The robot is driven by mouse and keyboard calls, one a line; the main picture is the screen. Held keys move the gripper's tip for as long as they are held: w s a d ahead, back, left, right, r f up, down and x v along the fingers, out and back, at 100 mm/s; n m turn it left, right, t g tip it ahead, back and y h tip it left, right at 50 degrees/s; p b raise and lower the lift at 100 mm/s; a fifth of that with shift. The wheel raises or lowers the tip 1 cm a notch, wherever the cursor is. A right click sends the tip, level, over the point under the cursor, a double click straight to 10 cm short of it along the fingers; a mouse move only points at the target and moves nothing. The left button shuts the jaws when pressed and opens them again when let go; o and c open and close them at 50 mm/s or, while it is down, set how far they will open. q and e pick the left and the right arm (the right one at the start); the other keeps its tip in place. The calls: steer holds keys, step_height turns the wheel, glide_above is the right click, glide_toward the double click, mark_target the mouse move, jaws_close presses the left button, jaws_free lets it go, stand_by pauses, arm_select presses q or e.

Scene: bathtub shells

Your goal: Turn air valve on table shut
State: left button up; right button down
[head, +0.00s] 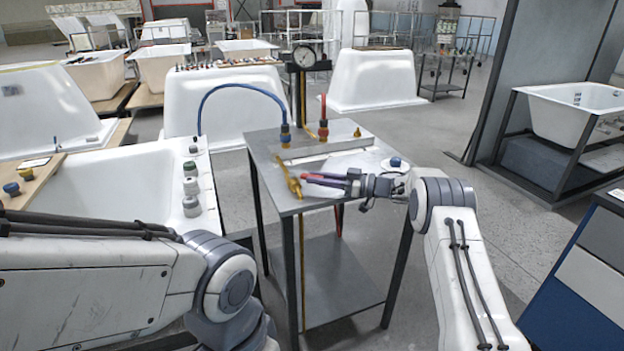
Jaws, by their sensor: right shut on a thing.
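The air valve (289,181) is a brass body lying along the left part of the grey metal table (268,150). A red lever handle (318,178) extends from it to the right, over the tabletop. My right gripper (332,184) reaches in from the right and is shut on the red handle, its dark fingers covering part of it. The exact angle of the lever against the pipe is hard to tell at this size. My left arm crosses the lower left foreground, and its gripper is not in view.
A blue hose (240,87) arcs left from a fitting on the table, beside a red hose fitting (323,128). A pressure gauge (304,56) stands behind. A blue knob (395,162) lies near the right edge. A white tub shell (110,180) stands left of the table.

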steer(key=c, duration=0.7)
jaws_free()
steer(key=shift+d, duration=0.1)
steer(key=v, duration=1)
steer(key=shift+d, duration=0.15)
